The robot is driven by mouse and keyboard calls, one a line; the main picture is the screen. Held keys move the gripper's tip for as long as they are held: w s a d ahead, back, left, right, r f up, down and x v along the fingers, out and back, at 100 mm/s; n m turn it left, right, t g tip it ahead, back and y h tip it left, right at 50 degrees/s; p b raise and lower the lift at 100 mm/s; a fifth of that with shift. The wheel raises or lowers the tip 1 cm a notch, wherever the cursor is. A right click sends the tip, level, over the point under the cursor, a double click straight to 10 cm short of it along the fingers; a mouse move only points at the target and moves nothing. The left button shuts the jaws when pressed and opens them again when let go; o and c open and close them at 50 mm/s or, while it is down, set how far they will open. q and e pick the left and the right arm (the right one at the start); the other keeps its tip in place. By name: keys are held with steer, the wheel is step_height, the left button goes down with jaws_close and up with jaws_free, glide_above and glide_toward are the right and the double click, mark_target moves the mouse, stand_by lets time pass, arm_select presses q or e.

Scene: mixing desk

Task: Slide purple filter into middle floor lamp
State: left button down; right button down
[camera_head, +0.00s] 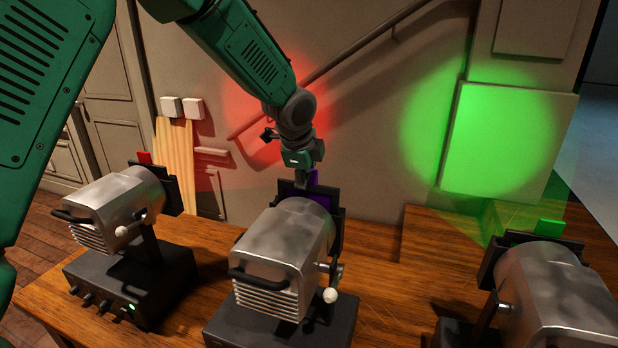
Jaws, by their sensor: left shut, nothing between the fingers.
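The middle floor lamp (288,242) is a silver housing on a dark base, with a black filter frame (337,222) at its far end. The purple filter (313,177) shows as a small tab sticking up above this frame, with a little more purple inside it. Most of the filter is hidden behind the lamp, so I cannot tell how deep it sits. My left gripper (302,184) points down just above the frame, beside the tab. It is shut with nothing between its fingers; whether it touches the tab is unclear. My right gripper is out of view.
The left lamp (118,205) has a red filter tab (144,157), and the right lamp (553,300) a green one (549,227). Red and green light falls on the wall behind. The wooden desk (385,300) is clear between the middle and right lamps.

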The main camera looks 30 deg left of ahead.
arm_select(q)
steer(key=shift+f+b, duration=0.4)
steer(key=shift+f, duration=0.75)
steer(key=c, duration=1.3)
jaws_free()
steer(key=shift+o, duration=0.2)
steer(key=a+v, duration=0.1)
steer(key=v, duration=1.1)
steer(key=shift+d, duration=0.45)
steer(key=shift+f, duration=0.1)
